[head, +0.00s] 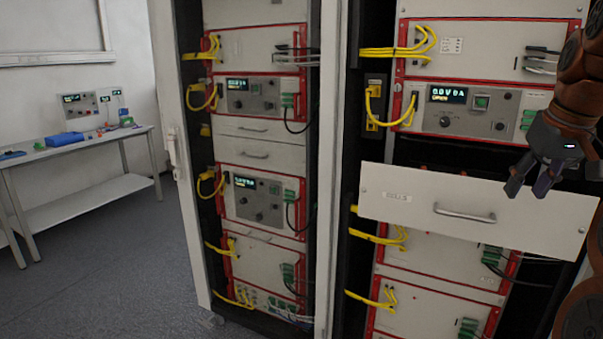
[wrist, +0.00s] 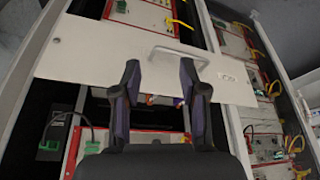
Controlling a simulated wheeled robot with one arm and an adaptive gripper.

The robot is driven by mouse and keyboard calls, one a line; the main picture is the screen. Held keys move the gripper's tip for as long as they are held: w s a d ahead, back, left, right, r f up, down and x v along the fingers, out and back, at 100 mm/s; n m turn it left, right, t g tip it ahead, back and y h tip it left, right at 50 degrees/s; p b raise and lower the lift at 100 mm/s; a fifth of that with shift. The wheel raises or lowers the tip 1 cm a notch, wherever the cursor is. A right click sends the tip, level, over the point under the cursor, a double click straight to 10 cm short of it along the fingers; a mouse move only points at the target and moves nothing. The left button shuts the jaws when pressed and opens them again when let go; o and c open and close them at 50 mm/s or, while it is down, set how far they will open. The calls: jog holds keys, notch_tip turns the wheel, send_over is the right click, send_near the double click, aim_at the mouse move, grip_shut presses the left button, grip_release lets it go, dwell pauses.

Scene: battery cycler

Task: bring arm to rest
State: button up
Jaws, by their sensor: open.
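My gripper (head: 532,190) is at the right of the head view, fingers pointing down, above the right end of a pulled-out drawer front (head: 400,209). In the wrist view my gripper (wrist: 158,85) has its two dark fingers apart, with nothing held between them. The white drawer front (wrist: 90,55) also shows there, upside down, with its handle (wrist: 178,57) beyond the fingertips. The handle (head: 464,214) sits in the middle of the drawer front in the head view, left of the gripper and apart from it. A label (head: 398,197) is on the drawer's left part.
Two cycler racks hold several red-framed units, such as one with a lit display (head: 446,96). Yellow cables (head: 405,50) loop out from the fronts. The drawer juts out from the right rack. A bench (head: 100,136) stands at the far left; the floor (head: 110,245) before it is clear.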

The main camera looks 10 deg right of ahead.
jog(key=s+a+f+n+g+y, duration=0.1)
jog(key=a+f, duration=0.6)
jog(key=a, duration=0.3)
jog(key=s+a+f+n+g, duration=0.1)
jog(key=a+f+n+g, duration=0.1)
jog(key=a+f, duration=0.55)
jog(key=s+a+f+g, duration=0.1)
jog(key=s+a+f, duration=0.4)
jog(key=s+f, duration=0.3)
jog(key=s+a+f+g, duration=0.1)
jog(key=s+a+f, duration=0.5)
jog(key=s+f, duration=0.3)
jog(key=shift+s+a+g, duration=0.15)
jog(key=shift+s+g, duration=0.25)
jog(key=shift+s, duration=0.4)
